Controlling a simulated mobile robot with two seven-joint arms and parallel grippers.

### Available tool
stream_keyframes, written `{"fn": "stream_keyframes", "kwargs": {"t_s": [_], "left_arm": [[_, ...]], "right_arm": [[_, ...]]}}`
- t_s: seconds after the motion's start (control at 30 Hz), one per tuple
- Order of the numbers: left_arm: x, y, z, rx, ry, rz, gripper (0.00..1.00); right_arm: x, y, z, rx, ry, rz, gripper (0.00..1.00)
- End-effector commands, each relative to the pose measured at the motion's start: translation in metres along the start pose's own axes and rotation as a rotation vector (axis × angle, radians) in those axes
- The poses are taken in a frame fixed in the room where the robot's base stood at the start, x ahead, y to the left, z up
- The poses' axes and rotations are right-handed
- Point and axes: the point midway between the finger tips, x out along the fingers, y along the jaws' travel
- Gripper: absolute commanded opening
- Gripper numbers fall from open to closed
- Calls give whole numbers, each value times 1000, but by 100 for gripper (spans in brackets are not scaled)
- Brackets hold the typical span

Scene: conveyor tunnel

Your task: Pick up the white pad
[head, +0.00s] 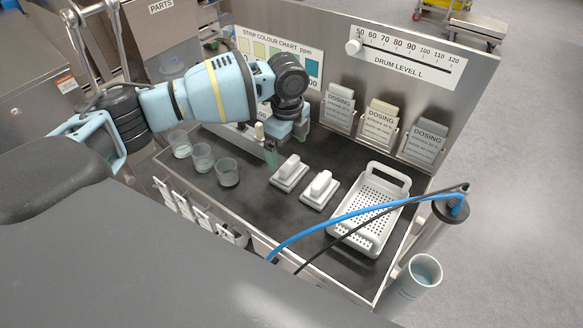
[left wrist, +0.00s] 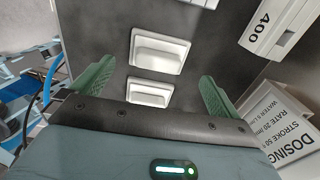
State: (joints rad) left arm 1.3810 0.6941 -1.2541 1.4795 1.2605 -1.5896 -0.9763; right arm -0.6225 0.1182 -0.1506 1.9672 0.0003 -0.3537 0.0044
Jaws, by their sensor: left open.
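Two white pads, each a flat base with a raised grip, lie side by side on the dark bench top. The left pad (head: 290,172) and the right pad (head: 320,190) are in the middle of the head view. Both also show in the left wrist view, one ahead (left wrist: 158,52) and one partly hidden behind my gripper body (left wrist: 150,93). My left gripper (head: 284,143) is above the bench, just behind the left pad. Its green fingers (left wrist: 155,84) are open and empty, apart from both pads. My right gripper is not in view.
Several clear cups (head: 203,158) stand left of the pads. A white perforated tray (head: 370,205) is at right, with blue and black cables (head: 340,218) crossing over it. Dosing cards (head: 380,122) hang on the back panel. A white cup (head: 418,277) stands at the right.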

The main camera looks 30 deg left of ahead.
Motion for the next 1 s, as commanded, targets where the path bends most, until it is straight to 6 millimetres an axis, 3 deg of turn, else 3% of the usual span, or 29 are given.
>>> {"fn": "stream_keyframes", "kwargs": {"t_s": [0.17, 0.43, 0.73, 1.0], "left_arm": [[19, 1, -1, 1, 0, 3, 100], [30, 1, -2, 1, -1, 2, 100], [69, 3, -6, -1, -1, 3, 100], [74, 3, -6, 0, 0, 1, 100]], "right_arm": [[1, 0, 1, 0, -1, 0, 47], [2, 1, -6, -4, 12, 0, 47], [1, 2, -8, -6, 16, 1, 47], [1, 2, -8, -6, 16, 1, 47]]}}
